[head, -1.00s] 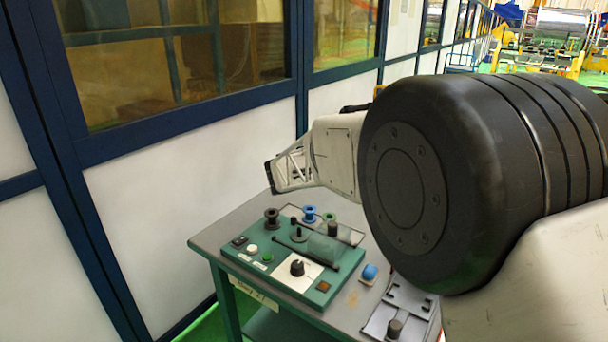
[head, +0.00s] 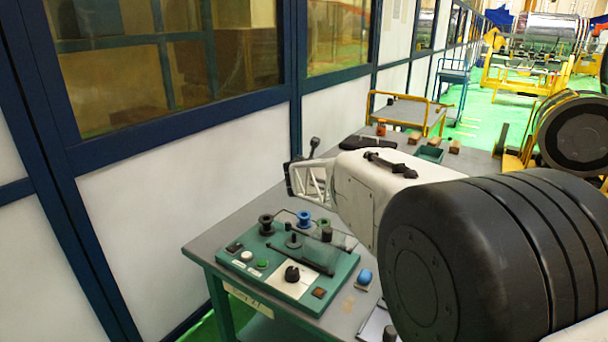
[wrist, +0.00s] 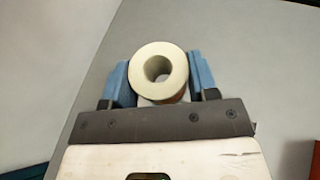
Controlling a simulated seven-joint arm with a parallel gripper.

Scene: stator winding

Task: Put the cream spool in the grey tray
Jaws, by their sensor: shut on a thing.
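The cream spool (wrist: 178,64) shows end-on in the wrist view, with its round flange and centre hole facing the camera. My gripper (wrist: 160,82) is shut on it, with a blue finger at each side. Grey surface lies behind the spool, and I cannot tell the height above it. In the head view my arm hides the fingertips and the spool. I cannot make out the grey tray for certain in either view.
A green winding panel (head: 262,278) with dark and blue spools stands on the grey table (head: 228,222). A blue-topped item (head: 364,277) sits right of it. A green tray (head: 430,153) and small brown blocks lie at the table's far end. My arm covers the table's right side.

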